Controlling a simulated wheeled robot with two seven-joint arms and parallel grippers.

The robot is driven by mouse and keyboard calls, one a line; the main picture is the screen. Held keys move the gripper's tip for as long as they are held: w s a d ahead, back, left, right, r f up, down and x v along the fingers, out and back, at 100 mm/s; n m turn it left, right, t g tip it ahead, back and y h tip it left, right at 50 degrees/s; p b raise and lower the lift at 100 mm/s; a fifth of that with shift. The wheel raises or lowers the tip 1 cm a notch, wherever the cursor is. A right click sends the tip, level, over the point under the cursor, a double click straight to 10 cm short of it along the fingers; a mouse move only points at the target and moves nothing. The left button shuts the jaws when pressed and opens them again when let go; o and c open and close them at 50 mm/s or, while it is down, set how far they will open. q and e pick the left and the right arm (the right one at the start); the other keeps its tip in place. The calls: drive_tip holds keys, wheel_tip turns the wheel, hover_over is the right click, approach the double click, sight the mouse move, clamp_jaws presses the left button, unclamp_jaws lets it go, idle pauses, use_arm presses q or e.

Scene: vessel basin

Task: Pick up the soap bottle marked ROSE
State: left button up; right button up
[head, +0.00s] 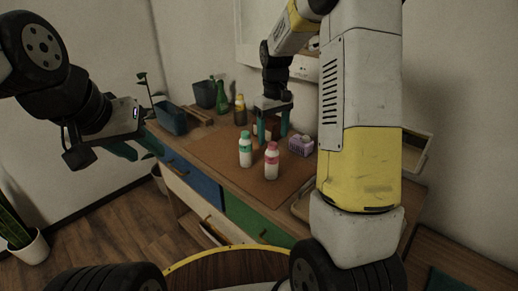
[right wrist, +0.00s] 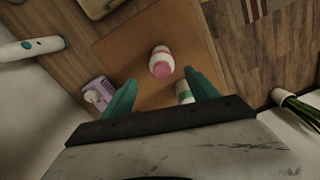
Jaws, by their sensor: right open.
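Two white bottles stand upright on the brown mat (head: 215,150). One has a pink cap and pink label (head: 271,162); the other has a green cap and green label (head: 245,152). The lettering is too small to read. My right gripper (head: 272,132) is open and points down behind the bottles, apart from them. In the right wrist view, the pink-capped bottle (right wrist: 162,64) shows beyond the open fingers, and the green-capped bottle (right wrist: 184,90) is partly hidden by one finger. My left gripper (head: 136,149) is open and empty, left of the table.
A purple-and-white item (head: 301,146) sits right of the bottles. A tray (head: 300,206) is at the right edge. The mat's front left is clear.

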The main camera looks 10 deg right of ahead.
sight(272, 151)
drive_tip(key=f, duration=0.6)
drive_tip(key=shift+s+a+f, duration=0.15)
drive_tip(key=shift+s+f, duration=0.1)
drive_tip(key=shift+f, duration=0.15)
clamp_jaws()
